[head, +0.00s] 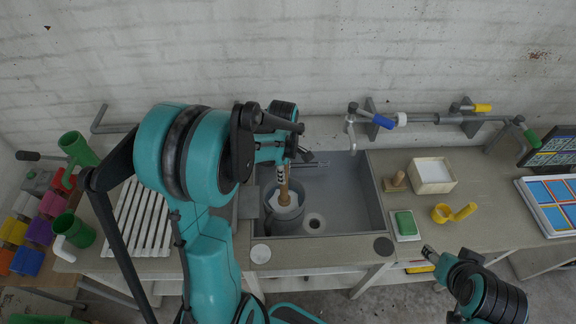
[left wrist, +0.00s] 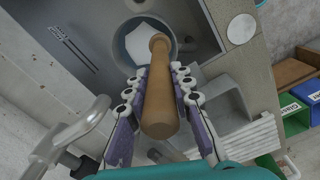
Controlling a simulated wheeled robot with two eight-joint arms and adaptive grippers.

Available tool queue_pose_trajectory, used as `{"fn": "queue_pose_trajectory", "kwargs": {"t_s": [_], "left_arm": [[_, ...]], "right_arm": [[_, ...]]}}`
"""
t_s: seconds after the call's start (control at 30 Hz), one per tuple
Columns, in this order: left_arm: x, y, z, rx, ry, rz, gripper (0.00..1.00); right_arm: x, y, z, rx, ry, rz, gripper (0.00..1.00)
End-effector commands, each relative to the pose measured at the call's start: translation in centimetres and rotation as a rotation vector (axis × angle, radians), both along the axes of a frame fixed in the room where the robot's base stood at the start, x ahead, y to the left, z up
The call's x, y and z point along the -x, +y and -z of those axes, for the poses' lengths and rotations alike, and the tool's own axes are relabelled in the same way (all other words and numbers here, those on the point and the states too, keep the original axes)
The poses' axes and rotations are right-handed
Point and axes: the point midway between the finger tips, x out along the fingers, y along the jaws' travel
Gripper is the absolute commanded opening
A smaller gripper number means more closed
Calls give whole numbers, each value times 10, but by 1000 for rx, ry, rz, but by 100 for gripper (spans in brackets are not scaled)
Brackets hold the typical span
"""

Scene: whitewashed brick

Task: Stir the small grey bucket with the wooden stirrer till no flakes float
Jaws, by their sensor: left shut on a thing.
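The small grey bucket (head: 285,222) stands in the left part of the sink basin, with a pale surface inside. Flakes are too small to make out. My left gripper (head: 290,160) is above the bucket, shut on the wooden stirrer (head: 284,188), whose lower end is inside the bucket. In the left wrist view the stirrer's thick wooden handle (left wrist: 160,100) sits between the fingers (left wrist: 158,90), and the bucket (left wrist: 117,48) lies beyond it. My right gripper (head: 431,256) is at the lower right, away from the sink; its jaw opening is unclear.
The sink (head: 352,195) has a drain right of the bucket. A tap pipe with a blue handle (head: 383,122) runs along the wall. A slatted rack (head: 145,215) and coloured bins lie left.

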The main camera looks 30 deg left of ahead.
Motion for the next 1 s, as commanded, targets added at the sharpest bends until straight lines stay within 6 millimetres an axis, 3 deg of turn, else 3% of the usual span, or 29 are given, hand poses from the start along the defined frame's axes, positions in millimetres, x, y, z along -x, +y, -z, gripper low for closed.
{"fn": "queue_pose_trajectory", "kwargs": {"t_s": [0.73, 1.0], "left_arm": [[-1, 0, 98, 0, 0, 1, 0], [-1, 0, 133, 0, 0, 1, 0]], "right_arm": [[0, 0, 68, 0, 0, 0, 50], [-1, 0, 101, 0, 0, 0, 50]]}}
